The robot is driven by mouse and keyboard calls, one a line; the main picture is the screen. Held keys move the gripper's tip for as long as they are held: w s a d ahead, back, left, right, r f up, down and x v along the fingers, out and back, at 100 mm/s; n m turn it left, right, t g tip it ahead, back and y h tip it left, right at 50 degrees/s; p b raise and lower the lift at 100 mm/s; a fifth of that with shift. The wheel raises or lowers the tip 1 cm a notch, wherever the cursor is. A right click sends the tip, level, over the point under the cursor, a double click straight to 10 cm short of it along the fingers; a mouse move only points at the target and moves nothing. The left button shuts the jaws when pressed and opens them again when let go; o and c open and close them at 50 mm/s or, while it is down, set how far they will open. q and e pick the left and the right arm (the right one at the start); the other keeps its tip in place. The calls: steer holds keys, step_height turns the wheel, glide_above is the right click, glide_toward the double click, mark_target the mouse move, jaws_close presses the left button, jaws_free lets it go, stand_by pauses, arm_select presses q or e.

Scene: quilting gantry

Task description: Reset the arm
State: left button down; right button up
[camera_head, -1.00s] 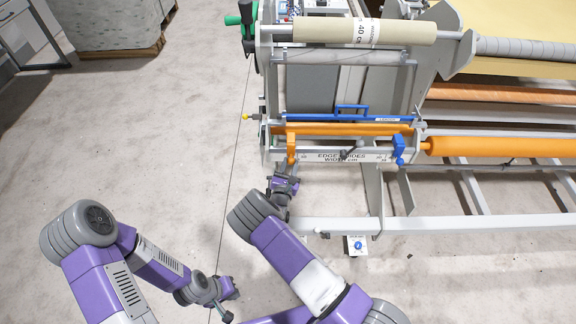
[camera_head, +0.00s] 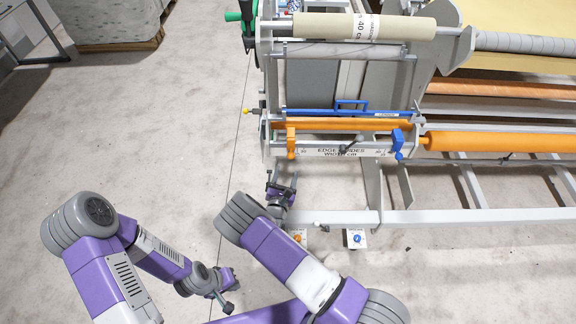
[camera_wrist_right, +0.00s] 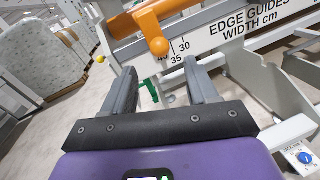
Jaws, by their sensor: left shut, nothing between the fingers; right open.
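My right gripper (camera_head: 281,180) is in front of the machine's left end, below the orange edge guide (camera_head: 291,142). In the right wrist view, its two fingers (camera_wrist_right: 160,72) are apart with nothing between them. The orange guide's knob (camera_wrist_right: 158,46) shows just beyond the fingertips, apart from them as far as I can see. My left gripper (camera_head: 228,292) is low over the bare floor, left of the right arm, shut and empty.
The quilting machine's scale bar (camera_head: 340,151) carries the orange guide and a blue guide (camera_head: 398,143).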

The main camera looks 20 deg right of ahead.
steer(key=shift+s+a, duration=0.15)
steer(key=shift+s, duration=0.2)
